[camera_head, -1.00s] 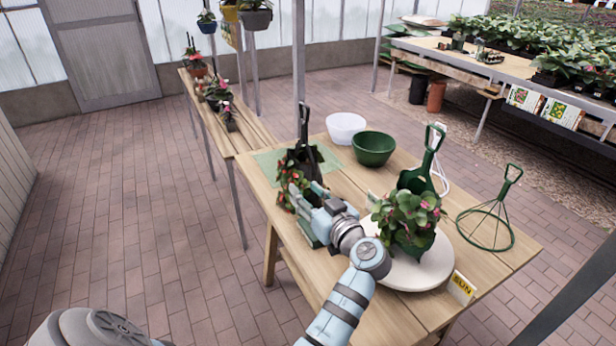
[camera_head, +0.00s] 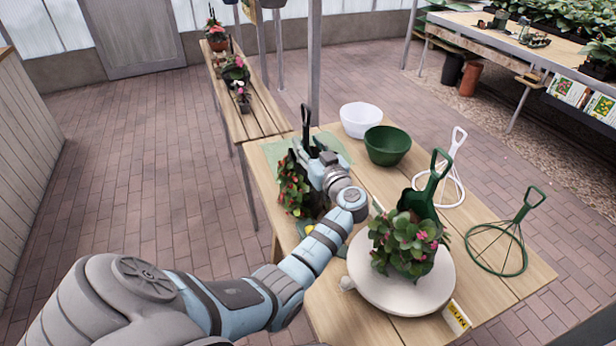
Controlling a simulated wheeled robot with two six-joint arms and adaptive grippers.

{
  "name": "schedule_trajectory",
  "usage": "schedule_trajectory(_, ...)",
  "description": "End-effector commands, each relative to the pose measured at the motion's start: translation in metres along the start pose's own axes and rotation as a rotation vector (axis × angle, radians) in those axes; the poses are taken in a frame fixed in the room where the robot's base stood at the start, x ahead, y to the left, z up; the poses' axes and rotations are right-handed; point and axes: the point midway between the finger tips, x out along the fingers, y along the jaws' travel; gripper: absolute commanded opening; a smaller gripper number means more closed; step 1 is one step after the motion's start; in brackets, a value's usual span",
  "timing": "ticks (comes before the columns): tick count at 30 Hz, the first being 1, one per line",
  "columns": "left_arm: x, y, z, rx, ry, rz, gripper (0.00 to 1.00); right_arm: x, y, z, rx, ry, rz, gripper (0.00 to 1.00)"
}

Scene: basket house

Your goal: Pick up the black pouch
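A dark item that looks like the black pouch (camera_head: 296,157) is on the wooden table, on a green mat. A black upright handle (camera_head: 305,118) rises from it, and a leafy plant with red flowers (camera_head: 293,190) is at its front. My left gripper (camera_head: 310,160) is right at the dark item, overlapping it from the right. The gripper and wrist hide much of it, and I cannot tell whether the fingers are open or shut on it. My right gripper is not in view.
A white bowl (camera_head: 360,118) and a green bowl (camera_head: 387,148) stand behind. A green wire stand (camera_head: 497,262) is at the right. A narrow bench (camera_head: 255,120) stands at the back left.

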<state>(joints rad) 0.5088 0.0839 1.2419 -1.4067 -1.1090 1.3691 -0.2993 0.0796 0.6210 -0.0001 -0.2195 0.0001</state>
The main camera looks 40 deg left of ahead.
Motion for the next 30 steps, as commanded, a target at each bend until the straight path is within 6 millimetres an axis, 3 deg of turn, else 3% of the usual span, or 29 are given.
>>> schedule_trajectory(3, 0.0127, -0.0032, -0.0005, 0.0, -0.001, 0.0, 0.37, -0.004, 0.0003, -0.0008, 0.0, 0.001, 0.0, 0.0)
schedule_trajectory(9, 0.0146, -0.0056, 0.0012, 0.0, -0.001, -0.003, 0.35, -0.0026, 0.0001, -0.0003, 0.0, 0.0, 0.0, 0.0)
schedule_trajectory(16, 0.0141, -0.0052, 0.0012, 0.0, -0.001, -0.002, 0.0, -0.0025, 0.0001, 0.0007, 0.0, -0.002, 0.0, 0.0)
schedule_trajectory(30, 0.0133, -0.0029, -0.0005, -0.002, 0.002, 0.001, 0.0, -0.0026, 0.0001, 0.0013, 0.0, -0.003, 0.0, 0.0)
